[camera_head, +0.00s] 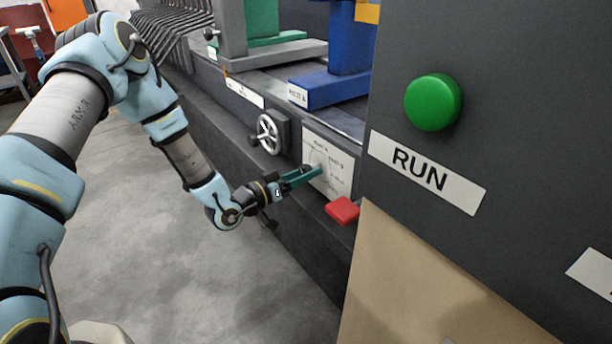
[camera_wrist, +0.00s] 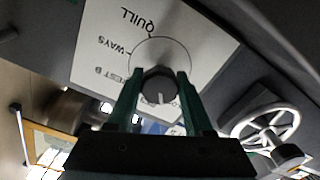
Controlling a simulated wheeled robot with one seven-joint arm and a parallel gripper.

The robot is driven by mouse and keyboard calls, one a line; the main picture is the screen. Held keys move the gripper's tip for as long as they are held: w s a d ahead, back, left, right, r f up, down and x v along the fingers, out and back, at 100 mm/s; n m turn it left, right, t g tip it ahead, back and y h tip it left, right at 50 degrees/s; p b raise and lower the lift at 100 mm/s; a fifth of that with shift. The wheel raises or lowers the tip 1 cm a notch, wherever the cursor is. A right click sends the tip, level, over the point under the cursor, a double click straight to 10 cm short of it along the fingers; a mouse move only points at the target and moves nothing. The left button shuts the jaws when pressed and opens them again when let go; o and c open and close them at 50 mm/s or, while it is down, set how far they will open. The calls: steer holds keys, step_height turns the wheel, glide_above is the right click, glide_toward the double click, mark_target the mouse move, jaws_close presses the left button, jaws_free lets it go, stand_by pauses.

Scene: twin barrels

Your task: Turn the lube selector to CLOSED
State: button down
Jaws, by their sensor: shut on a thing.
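The lube selector is a dark round knob (camera_wrist: 160,82) on a white label plate (camera_wrist: 100,55), which also shows on the machine's front in the head view (camera_head: 340,183). My gripper (camera_head: 317,171) has green fingers, one on each side of the knob in the wrist view (camera_wrist: 159,76), and is shut on it. A white pointer line on the knob points down in the wrist view. QUILL, WAYS and REST B can be read upside down around a printed ring. The lettering below the knob is partly hidden by the fingers, so I cannot tell the pointed label.
A handwheel (camera_head: 269,134) sits left of the plate and shows in the wrist view (camera_wrist: 265,125). A red block (camera_head: 342,210) juts out below the plate. A dark panel with a green button (camera_head: 433,102) and RUN label (camera_head: 425,172) stands at right. The floor (camera_head: 190,270) at left is clear.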

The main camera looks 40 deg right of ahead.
steer(key=shift+n, duration=1.1)
steer(key=shift+c, duration=1.4)
jaws_free()
steer(key=a+b, duration=0.1)
steer(key=a, duration=1)
steer(key=shift+w+b, duration=0.3)
steer(key=shift+b, duration=0.1)
